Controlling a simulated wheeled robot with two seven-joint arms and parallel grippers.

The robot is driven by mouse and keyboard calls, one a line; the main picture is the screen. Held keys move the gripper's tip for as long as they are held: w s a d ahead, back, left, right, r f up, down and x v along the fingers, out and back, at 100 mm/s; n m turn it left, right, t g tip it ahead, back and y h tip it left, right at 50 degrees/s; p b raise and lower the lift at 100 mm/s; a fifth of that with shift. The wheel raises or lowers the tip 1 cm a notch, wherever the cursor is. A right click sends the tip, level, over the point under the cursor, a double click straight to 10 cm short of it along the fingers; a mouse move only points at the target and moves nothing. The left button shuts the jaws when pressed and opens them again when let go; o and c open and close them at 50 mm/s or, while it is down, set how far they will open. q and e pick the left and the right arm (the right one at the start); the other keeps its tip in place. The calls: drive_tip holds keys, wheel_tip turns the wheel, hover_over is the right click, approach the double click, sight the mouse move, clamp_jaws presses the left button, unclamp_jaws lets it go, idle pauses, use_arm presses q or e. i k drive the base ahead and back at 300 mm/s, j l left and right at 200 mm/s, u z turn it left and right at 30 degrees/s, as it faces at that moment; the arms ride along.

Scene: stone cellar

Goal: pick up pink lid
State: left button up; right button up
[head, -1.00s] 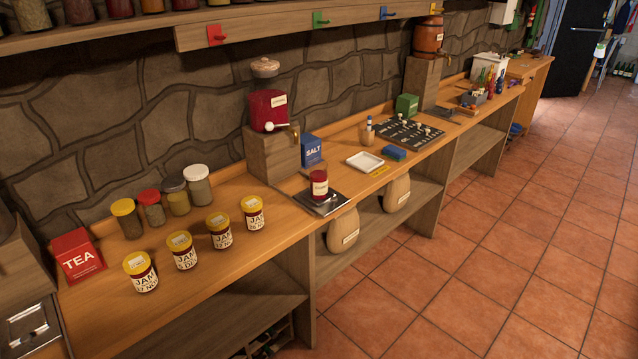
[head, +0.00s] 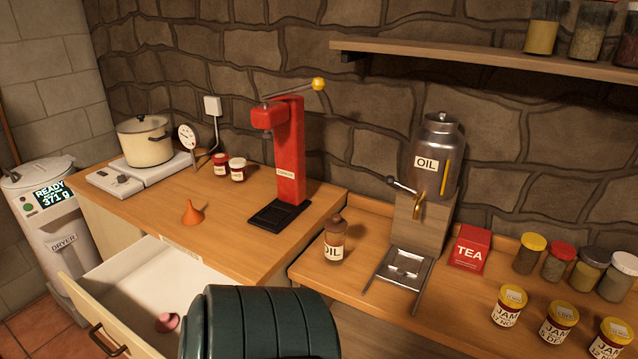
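A small pink object (head: 167,322), which looks like the pink lid, lies inside the open drawer (head: 150,285) at the lower left of the head view. It rests on the drawer's pale floor, near the front, and its right side is close to a dark green ribbed cylinder that blocks part of the view. Neither of my grippers shows in the head view.
The dark green cylinder (head: 260,325) fills the lower middle and hides part of the drawer. A red capping press (head: 288,160), an orange funnel (head: 191,213) and an oil bottle (head: 335,242) stand on the counter. A dryer (head: 55,230) stands at the left.

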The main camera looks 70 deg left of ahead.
sight(166, 322)
drive_tip(key=u, duration=3.3)
drive_tip(key=i+l, duration=0.45)
